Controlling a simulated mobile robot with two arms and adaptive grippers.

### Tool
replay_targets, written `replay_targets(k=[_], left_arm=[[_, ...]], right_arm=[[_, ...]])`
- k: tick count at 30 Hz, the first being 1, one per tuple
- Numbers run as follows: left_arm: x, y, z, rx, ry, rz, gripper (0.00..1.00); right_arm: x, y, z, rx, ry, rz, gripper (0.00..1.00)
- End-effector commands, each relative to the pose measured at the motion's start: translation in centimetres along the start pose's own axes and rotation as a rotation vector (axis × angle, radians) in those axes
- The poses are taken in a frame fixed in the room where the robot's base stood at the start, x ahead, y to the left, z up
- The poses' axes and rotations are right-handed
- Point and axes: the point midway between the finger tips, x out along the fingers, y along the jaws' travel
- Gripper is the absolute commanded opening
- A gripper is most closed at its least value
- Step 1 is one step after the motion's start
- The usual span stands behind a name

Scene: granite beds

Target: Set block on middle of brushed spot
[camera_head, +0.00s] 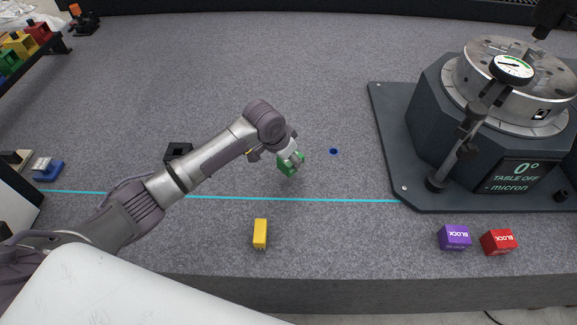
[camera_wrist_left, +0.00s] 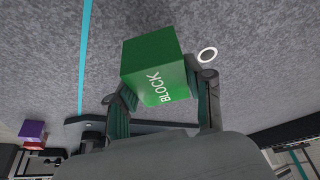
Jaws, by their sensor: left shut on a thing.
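My left gripper (camera_head: 287,155) is shut on a green block (camera_head: 291,165). In the left wrist view the gripper (camera_wrist_left: 162,92) has a finger on either side of the green block (camera_wrist_left: 155,62), whose white BLOCK lettering shows. The block looks tilted in the head view; its height over the granite is hard to tell. A small round spot (camera_head: 333,152), dark blue in the head view, lies bare to the right of the block. In the left wrist view a round spot with a pale rim (camera_wrist_left: 207,55) shows just beside the block. My right gripper is not in view.
A rotary table on a dark base plate (camera_head: 385,130) stands at right. A purple block (camera_head: 455,237), a red block (camera_head: 498,242) and a yellow block (camera_head: 260,233) lie near the front edge. A black holder (camera_head: 178,150) sits at left. A cyan line (camera_head: 330,199) crosses the granite.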

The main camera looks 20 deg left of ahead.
Motion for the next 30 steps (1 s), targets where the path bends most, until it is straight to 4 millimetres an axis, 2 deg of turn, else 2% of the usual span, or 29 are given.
replay_targets(k=[3,9,12,23,24,28,30], left_arm=[[0.4,-0.5,0.4,0.0,0.001,0.0,0.0],[3.0,-0.4,1.5,0.0,-0.001,0.0,0.0],[3.7,-0.4,1.7,0.001,0.002,0.0,0.0],[4.1,-0.4,1.9,0.001,0.002,0.0,0.0],[4.2,-0.4,2.0,0.001,0.0,-0.001,0.55],[4.2,-0.4,2.0,0.001,-0.001,-0.001,0.76],[4.2,-0.4,2.0,0.001,-0.001,-0.001,0.77]], right_arm=[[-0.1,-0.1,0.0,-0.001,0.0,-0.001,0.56],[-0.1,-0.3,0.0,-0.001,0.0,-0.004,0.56],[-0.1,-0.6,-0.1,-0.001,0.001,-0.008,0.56],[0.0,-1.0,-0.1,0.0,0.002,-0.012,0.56],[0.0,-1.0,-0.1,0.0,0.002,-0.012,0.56],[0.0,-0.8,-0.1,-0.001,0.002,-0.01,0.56],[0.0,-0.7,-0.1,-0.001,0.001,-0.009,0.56]])
